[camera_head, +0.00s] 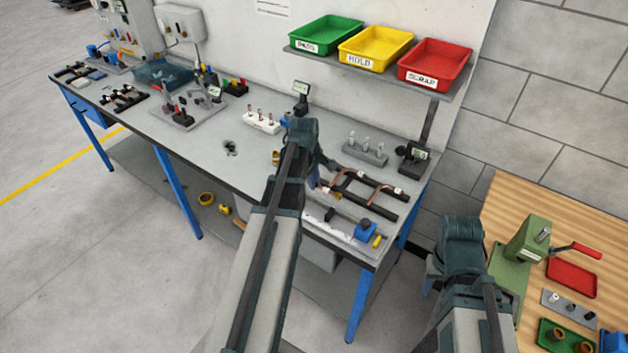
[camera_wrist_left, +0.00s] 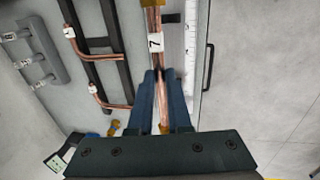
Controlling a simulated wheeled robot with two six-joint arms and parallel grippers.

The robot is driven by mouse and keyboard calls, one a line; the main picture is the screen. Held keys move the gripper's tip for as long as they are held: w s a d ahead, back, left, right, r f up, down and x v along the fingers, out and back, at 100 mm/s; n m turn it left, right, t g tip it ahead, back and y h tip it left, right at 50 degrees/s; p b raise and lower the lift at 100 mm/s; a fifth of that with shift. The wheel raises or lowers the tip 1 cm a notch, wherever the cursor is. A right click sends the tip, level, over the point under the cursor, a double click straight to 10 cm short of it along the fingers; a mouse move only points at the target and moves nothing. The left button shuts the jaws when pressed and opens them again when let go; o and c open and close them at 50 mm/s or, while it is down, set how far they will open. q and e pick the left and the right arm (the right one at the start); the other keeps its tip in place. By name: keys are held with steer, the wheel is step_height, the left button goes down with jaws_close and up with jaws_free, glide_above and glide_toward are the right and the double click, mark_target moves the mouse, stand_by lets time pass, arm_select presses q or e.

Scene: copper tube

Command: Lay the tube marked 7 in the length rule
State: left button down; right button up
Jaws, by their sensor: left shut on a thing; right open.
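My left gripper (camera_wrist_left: 160,78) is shut on a straight copper tube (camera_wrist_left: 163,112). The tube carries a white tag marked 7 (camera_wrist_left: 155,42), just beyond the fingertips in the left wrist view. Brassy orange pieces show at both ends of the visible tube. The white scale of the length rule (camera_wrist_left: 190,45) runs nearly parallel to the tube, just to its right. I cannot tell how high the tube is above the bench. In the head view my left arm hides most of the tube, and the rule (camera_head: 322,212) shows at the bench's front edge. My right gripper's fingers are hidden behind its arm.
A black rack (camera_head: 375,207) with bent copper tubes (camera_wrist_left: 108,57) lies beside the rule. A grey block with pegs (camera_head: 366,152) stands behind. A blue block (camera_head: 365,230) sits near the bench's front corner. Green, yellow and red bins (camera_head: 435,64) stand on a shelf above.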

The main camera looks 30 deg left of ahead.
arm_select(q)
steer(key=shift+f+b, duration=4.35)
steer(key=shift+f, duration=0.15)
steer(key=shift+f+b, duration=0.3)
steer(key=c, duration=0.8)
jaws_free()
steer(key=shift+r, duration=0.15)
steer(key=s+r+p, duration=0.1)
steer(key=r+p, duration=0.8)
steer(key=s+r+p, duration=0.1)
steer(key=r+p, duration=0.3)
steer(key=shift+s+a+r+p, duration=0.1)
steer(key=shift+s+r+p, duration=0.1)
steer(key=shift+s+p, duration=0.15)
steer(key=shift+f, duration=0.1)
